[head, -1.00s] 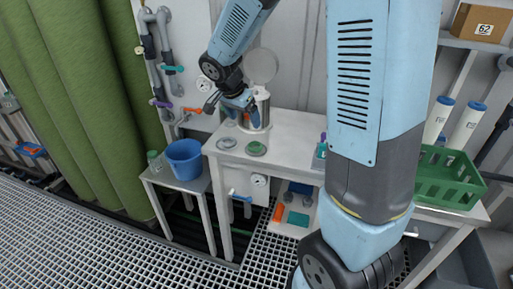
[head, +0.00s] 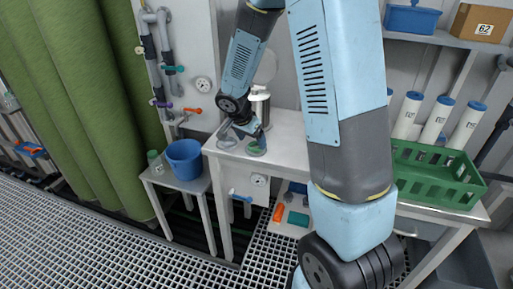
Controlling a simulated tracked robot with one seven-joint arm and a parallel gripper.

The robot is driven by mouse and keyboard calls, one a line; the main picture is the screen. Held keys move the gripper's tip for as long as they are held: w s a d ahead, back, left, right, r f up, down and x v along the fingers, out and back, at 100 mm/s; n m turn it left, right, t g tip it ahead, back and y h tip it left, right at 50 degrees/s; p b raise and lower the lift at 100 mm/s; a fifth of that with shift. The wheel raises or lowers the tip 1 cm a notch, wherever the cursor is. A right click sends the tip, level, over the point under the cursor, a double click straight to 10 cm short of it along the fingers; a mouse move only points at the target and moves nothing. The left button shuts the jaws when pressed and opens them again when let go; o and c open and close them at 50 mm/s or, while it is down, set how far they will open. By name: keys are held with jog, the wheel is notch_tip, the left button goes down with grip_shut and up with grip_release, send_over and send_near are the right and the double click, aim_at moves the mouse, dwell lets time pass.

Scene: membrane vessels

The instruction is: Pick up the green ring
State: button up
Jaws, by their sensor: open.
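The green ring (head: 256,150) lies on the white table (head: 285,155), near its left front part. My gripper (head: 250,139) is open and points down, just above and around the ring's upper side. One finger covers part of the ring. From this view I cannot tell whether the fingers touch it.
A grey ring-like disc (head: 227,142) lies just left of the green ring. A metal vessel (head: 259,104) stands behind my gripper. A blue bucket (head: 184,159) sits on a lower stand at left. A green crate (head: 437,178) stands at right.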

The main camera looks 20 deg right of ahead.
jog(key=shift+x, duration=1.45)
jog(key=shift+s, duration=0.1)
jog(key=shift+c, duration=0.5)
jog(key=c, duration=1)
